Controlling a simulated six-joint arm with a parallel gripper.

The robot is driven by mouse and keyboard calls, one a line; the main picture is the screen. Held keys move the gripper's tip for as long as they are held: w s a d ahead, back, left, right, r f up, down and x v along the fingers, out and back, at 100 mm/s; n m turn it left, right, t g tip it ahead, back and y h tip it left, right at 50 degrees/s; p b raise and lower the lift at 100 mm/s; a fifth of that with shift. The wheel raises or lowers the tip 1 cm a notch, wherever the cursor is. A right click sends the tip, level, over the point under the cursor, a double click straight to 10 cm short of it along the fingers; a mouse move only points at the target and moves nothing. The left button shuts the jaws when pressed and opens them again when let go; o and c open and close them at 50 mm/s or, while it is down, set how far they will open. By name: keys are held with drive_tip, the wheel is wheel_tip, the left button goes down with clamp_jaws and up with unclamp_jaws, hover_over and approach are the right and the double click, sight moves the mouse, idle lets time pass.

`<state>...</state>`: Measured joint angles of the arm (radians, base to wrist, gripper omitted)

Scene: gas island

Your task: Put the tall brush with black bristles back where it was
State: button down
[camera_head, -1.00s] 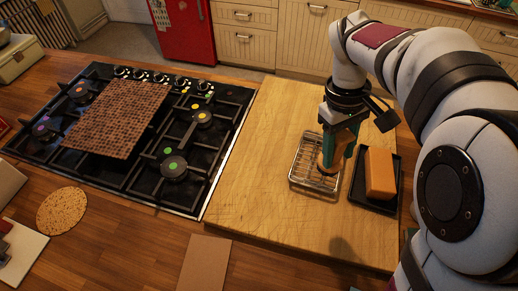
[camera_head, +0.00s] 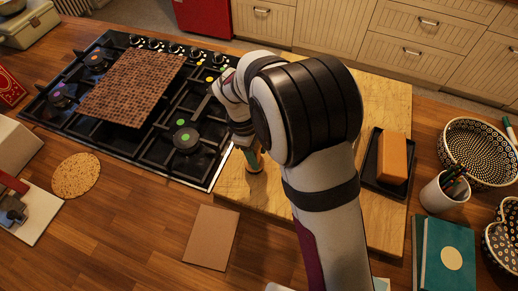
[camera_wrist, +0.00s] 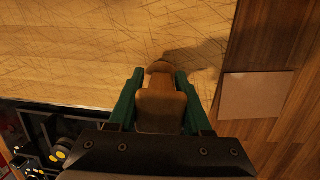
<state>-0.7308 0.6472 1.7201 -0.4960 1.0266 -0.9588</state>
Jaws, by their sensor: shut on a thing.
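My gripper (camera_wrist: 159,76) is shut on a wooden brush (camera_wrist: 160,103), with one green finger on each side of its brown body. In the head view my gripper (camera_head: 248,151) and the brush (camera_head: 256,167) are over the left edge of the cutting board (camera_head: 262,197), beside the stove. My arm covers part of them. The bristles and their colour cannot be made out. I cannot tell whether the brush touches the board.
The black stove (camera_head: 165,151) carries a brown mosaic board (camera_head: 132,87). A flat brown rectangle (camera_head: 211,237) lies at the front. An orange block (camera_head: 393,158) sits on a black tray (camera_head: 370,168) at the right. A cup (camera_head: 443,194) and patterned bowls (camera_head: 477,148) stand farther right.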

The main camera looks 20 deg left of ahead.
drive_tip(key=shift+f, duration=0.35)
drive_tip(key=shift+c, duration=1.7)
unclamp_jaws()
drive_tip(key=shift+f, duration=0.1)
